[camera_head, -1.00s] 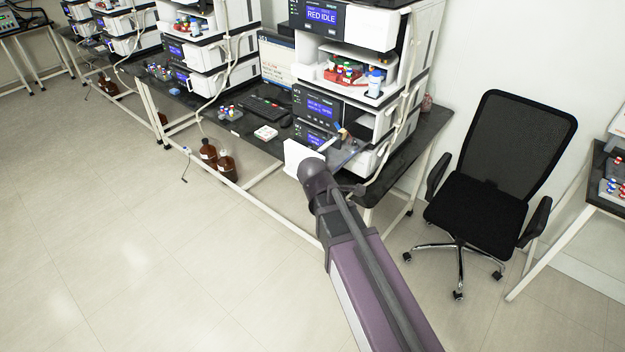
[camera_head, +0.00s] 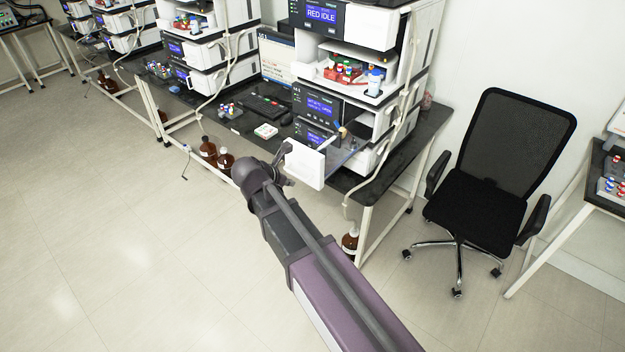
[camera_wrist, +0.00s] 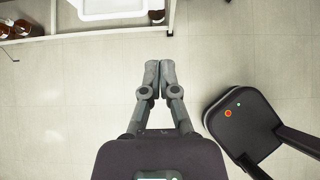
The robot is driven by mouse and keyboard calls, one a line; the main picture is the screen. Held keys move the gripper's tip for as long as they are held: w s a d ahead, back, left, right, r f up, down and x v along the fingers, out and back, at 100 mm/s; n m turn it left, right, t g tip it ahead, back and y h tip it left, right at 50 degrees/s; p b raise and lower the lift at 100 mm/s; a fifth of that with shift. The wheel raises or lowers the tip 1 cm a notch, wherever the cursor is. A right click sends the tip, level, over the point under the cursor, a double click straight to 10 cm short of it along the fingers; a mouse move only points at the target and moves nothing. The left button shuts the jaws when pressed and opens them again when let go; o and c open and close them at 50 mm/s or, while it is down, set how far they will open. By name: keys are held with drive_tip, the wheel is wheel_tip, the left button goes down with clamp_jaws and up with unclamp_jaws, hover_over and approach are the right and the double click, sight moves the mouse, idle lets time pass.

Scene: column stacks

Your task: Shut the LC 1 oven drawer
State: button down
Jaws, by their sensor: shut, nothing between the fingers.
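The open oven drawer shows its white front panel (camera_head: 305,165) standing out from the bench's near side, with its tray reaching back into the right-hand instrument stack (camera_head: 318,115). My gripper (camera_head: 284,156) is at the left of this panel in the head view, small and partly blended with my wrist; whether it touches the panel cannot be told. In the wrist view my gripper (camera_wrist: 159,66) has its two fingers together with nothing between them. A white piece (camera_wrist: 112,10), likely the drawer, is cut off at the top edge, ahead and left of the fingertips.
A black office chair (camera_head: 500,170) stands right of the bench. The dark bench (camera_head: 400,165) has a white frame, with brown bottles (camera_head: 225,160) beneath. A keyboard (camera_head: 265,108) and vials lie on it.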

drive_tip(key=shift+f, duration=0.1)
drive_tip(key=b, duration=0.7)
approach(317, 180)
drive_tip(key=x, duration=0.6)
drive_tip(key=shift+s+f, duration=0.2)
drive_tip(key=shift+f, duration=0.05)
drive_tip(key=shift+w+d, duration=0.3)
drive_tip(key=shift+w+a, duration=0.1)
